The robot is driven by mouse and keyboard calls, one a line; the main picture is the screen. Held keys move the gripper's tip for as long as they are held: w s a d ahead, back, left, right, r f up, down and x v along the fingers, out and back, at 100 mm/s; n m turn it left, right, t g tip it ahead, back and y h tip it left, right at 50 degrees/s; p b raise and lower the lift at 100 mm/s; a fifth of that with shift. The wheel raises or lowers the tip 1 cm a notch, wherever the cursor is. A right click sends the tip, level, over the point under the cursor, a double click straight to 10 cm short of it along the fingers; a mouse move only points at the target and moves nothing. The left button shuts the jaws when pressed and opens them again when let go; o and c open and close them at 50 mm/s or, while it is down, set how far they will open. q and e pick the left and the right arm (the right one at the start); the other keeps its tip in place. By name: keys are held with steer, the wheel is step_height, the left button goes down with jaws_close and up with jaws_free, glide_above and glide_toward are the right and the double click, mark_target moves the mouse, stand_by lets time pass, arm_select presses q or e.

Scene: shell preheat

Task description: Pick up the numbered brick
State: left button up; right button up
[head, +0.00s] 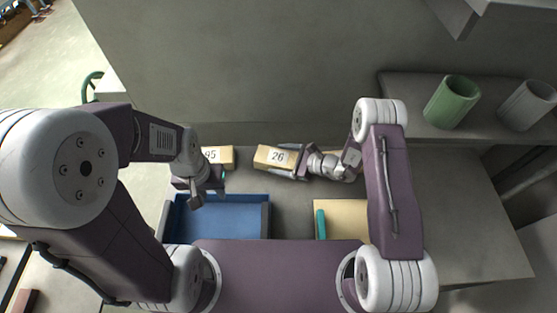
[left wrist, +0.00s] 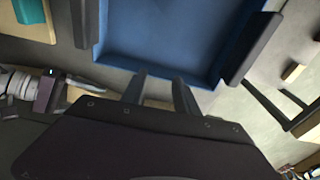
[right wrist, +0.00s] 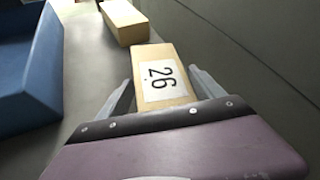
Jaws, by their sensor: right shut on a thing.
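A tan brick with a white label reading 26 (head: 263,154) lies on the grey worktop near the back wall. My right gripper (head: 290,163) is shut on this brick from its right end; the right wrist view shows the label between the two fingers (right wrist: 160,85). I cannot tell whether the brick is clear of the worktop. A second tan brick (head: 224,155) lies to its left, its label partly hidden by my left arm. My left gripper (head: 194,192) is over the back left of the blue tray (head: 235,197), fingers apart and empty in the left wrist view (left wrist: 160,88).
A tan board (head: 345,212) with a teal bar (head: 320,225) lies at the front right of the worktop. A green cup (head: 450,103) and a grey cup (head: 527,104) stand on a raised shelf at right. The back wall is close behind the bricks.

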mark_target(283, 159)
steer(key=shift+r+p, duration=0.3)
steer(key=shift+p, duration=0.05)
steer(key=shift+c, duration=1.1)
steer(key=r+p, duration=0.3)
steer(key=r, duration=0.1)
steer(key=shift+d, duration=0.3)
steer(key=shift+c, duration=0.7)
steer(key=s+p+v, duration=0.1)
steer(key=p+v, duration=0.3)
steer(key=v, duration=0.8)
steer(key=shift+a+r, duration=0.15)
steer(key=shift+r, duration=0.3)
steer(key=shift+s, duration=0.1)
